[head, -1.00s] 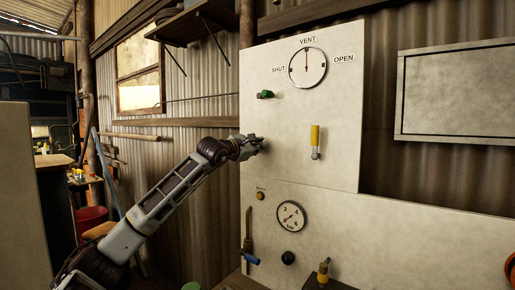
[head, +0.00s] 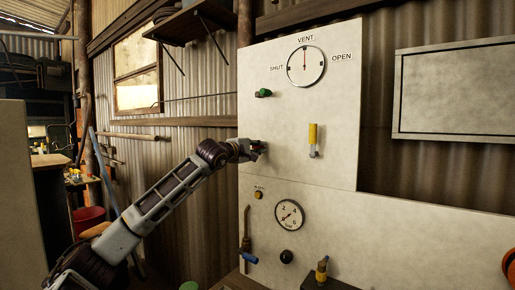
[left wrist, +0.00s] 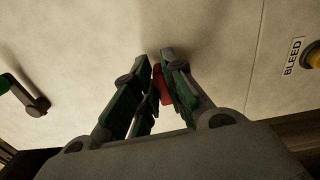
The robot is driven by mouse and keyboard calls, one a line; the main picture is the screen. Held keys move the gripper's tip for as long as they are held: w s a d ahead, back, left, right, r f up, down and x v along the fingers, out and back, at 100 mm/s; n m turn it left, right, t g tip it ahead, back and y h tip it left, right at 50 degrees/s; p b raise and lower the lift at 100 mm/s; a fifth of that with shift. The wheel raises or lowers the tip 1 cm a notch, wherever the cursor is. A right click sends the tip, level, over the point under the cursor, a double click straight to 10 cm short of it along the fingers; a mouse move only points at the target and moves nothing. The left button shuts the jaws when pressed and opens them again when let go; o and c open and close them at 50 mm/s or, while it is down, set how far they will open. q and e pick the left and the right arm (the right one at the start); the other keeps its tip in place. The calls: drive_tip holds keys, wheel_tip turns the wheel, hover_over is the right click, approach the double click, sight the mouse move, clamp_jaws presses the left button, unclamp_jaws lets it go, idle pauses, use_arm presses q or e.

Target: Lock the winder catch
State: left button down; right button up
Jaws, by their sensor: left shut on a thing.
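My left gripper (head: 259,149) is at the left part of the pale upper panel (head: 285,165), below the green-handled lever (head: 264,93). In the left wrist view its fingers (left wrist: 163,76) are closed on a small red piece (left wrist: 159,82), mostly hidden between them. I cannot tell from its shape whether this is the winder catch. The green lever shows at the left of the wrist view (left wrist: 28,97). A yellow-handled lever (head: 313,136) stands upright to the right of the gripper. My right gripper is not in view.
A dial (head: 306,65) above reads VENT. Below are the BLEED button (head: 258,194), a pressure gauge (head: 289,214), a black knob (head: 286,256) and a blue-handled valve (head: 249,257). A shelf (head: 190,22) juts out at upper left. The panel between gripper and yellow lever is bare.

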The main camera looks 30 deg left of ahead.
use_arm(q)
drive_tip(key=shift+f+m, duration=0.15)
drive_tip(key=shift+m, duration=0.45)
drive_tip(key=c, duration=1.5)
unclamp_jaws()
drive_tip(key=shift+s+a, duration=0.15)
drive_tip(key=shift+s, duration=1.85)
drive_tip(key=shift+s+a, duration=0.15)
drive_tip(key=shift+s, duration=1.8)
drive_tip(key=shift+s+a, duration=0.15)
drive_tip(key=shift+s, duration=1.85)
